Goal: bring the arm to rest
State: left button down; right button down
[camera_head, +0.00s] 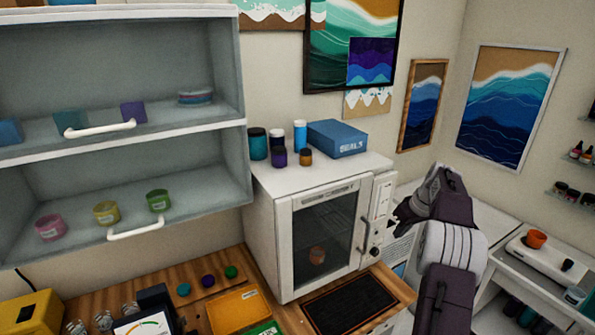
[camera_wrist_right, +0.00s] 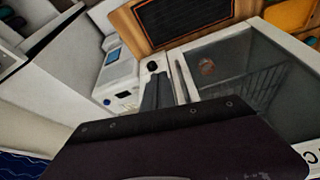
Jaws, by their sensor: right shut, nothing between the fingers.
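My right arm comes in from the lower right in the head view. My right gripper (camera_head: 403,213) is beside the right end of the white oven, near its control panel (camera_head: 381,210), and is partly hidden by the wrist. In the right wrist view its fingers (camera_wrist_right: 158,92) are together with nothing between them. I cannot tell whether it touches the oven. The oven's glass door (camera_head: 325,235) is shut, and a small orange-brown cup (camera_head: 317,255) shows behind the glass. My left gripper is in neither view.
A dark mat (camera_head: 350,303) lies before the oven. A blue box (camera_head: 337,138) and several jars stand on top. Open shelves (camera_head: 125,122) hang at left. An orange cup (camera_head: 536,239) sits on a white device (camera_head: 553,257) at right. The wooden counter at left holds several items.

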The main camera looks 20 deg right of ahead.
jog(key=w+a+r+n+b, duration=0.2)
jog(key=w+a, duration=0.3)
jog(key=a, duration=0.3)
jog(key=s+a+f+n+g+y+b, duration=0.1)
jog(key=s+a+f+b, duration=0.15)
jog(key=a, duration=0.65)
jog(key=s+a+f+n+b, duration=0.1)
jog(key=s+a+n, duration=0.15)
jog(key=a, duration=0.65)
jog(key=s+a+f+m+g+b, duration=0.1)
jog(key=s+a+f, duration=0.6)
jog(key=s, duration=0.3)
jog(key=s+f+m+g+h, duration=0.1)
jog(key=s+f+m, duration=0.4)
jog(key=s+f, duration=0.3)
jog(key=s, duration=0.3)
jog(key=shift+s+d+f, duration=0.2)
jog(key=shift+s+f, duration=0.15)
jog(key=shift+s+d, duration=0.1)
